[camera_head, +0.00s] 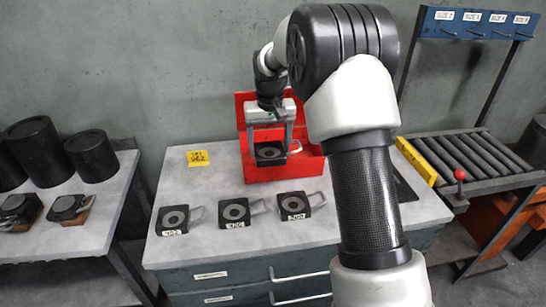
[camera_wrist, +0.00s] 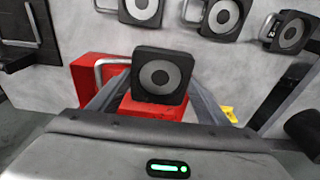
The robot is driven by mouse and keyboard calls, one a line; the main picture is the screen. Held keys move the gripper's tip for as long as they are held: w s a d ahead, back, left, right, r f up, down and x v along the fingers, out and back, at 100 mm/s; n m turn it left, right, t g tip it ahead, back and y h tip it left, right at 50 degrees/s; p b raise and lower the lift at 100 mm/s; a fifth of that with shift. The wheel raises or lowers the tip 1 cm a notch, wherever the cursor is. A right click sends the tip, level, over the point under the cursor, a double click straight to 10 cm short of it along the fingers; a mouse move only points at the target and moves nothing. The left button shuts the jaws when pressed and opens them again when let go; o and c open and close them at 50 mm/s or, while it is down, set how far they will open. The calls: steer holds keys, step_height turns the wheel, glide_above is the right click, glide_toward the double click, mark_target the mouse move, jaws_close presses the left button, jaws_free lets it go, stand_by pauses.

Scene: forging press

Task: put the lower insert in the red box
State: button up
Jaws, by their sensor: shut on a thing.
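My gripper (camera_head: 268,134) is shut on a black square insert (camera_head: 269,153) with a grey ring on its face and a pale loop handle. The wrist view shows this insert (camera_wrist: 159,76) between the two fingers. The red box (camera_head: 284,172) stands at the back of the grey table, and the held insert is over or within its opening. I cannot tell whether the insert touches the box floor. The red box also shows behind the gripper in the wrist view (camera_wrist: 88,72). No label is readable on the held insert.
Three similar inserts with handles and number labels, the left (camera_head: 173,220), middle (camera_head: 236,211) and right (camera_head: 293,205), lie along the table front. A yellow sign (camera_head: 198,158) lies left of the box. A roller conveyor (camera_head: 470,158) stands right; a side table (camera_head: 75,225) stands left.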

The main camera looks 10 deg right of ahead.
steer(key=w+p, duration=0.2)
steer(key=w, duration=0.8)
step_height(320, 180, down, 11)
steer(key=shift+r+b, duration=0.2)
steer(key=shift+b, duration=0.15)
steer(key=shift+w+f, duration=0.2)
steer(key=shift+f, duration=0.1)
steer(key=o, duration=1.6)
steer(key=shift+s+f, duration=0.1)
steer(key=shift+f, duration=0.25)
steer(key=o, duration=0.5)
steer(key=shift+r, duration=0.2)
